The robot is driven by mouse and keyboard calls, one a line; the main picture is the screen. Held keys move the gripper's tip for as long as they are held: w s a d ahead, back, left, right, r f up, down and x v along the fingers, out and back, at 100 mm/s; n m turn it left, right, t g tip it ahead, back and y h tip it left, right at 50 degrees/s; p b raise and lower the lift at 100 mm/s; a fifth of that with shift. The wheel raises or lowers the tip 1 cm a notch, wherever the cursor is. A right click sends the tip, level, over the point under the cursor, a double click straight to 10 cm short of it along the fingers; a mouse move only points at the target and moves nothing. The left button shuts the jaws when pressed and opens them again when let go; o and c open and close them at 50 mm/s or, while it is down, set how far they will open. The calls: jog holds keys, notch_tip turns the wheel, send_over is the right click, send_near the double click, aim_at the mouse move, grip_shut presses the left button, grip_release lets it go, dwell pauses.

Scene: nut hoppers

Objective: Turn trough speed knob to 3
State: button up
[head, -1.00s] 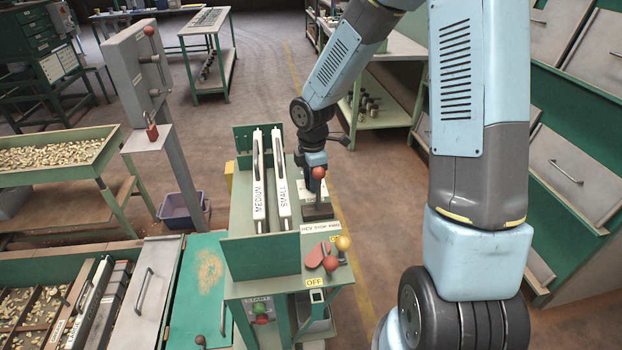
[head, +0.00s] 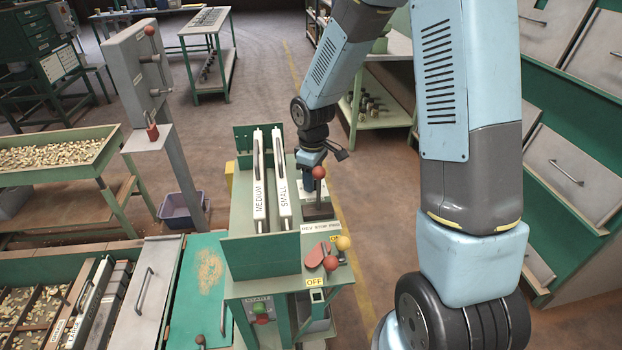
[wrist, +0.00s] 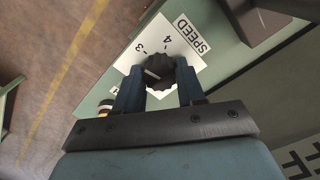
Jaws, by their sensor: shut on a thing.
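The black ribbed speed knob (wrist: 160,71) sits on a white dial plate (wrist: 185,50) marked SPEED, with the numbers 3 and 4 showing. A short pale mark shows on the knob's face, on its left side; I cannot tell exactly which number it lines up with. My gripper (wrist: 159,88) has its two blue fingers on either side of the knob and is shut on it. In the head view my gripper (head: 312,188) is low over the far right of the green machine, partly behind a red ball lever. The knob is hidden there.
The red ball lever (head: 318,172) stands close in front of my gripper. Upright panels marked MEDIUM (head: 259,190) and SMALL (head: 281,185) stand to its left. A red lever and yellow ball (head: 343,243) are nearer, by the OFF label (head: 315,282). Floor is clear to the right.

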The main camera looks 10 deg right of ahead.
jog(key=shift+w+m, duration=0.1)
jog(key=shift+m, duration=0.8)
jog(key=o, duration=1)
jog(key=shift+o, duration=0.2)
notch_tip(320, 180, up, 14)
jog(key=shift+f, duration=0.1)
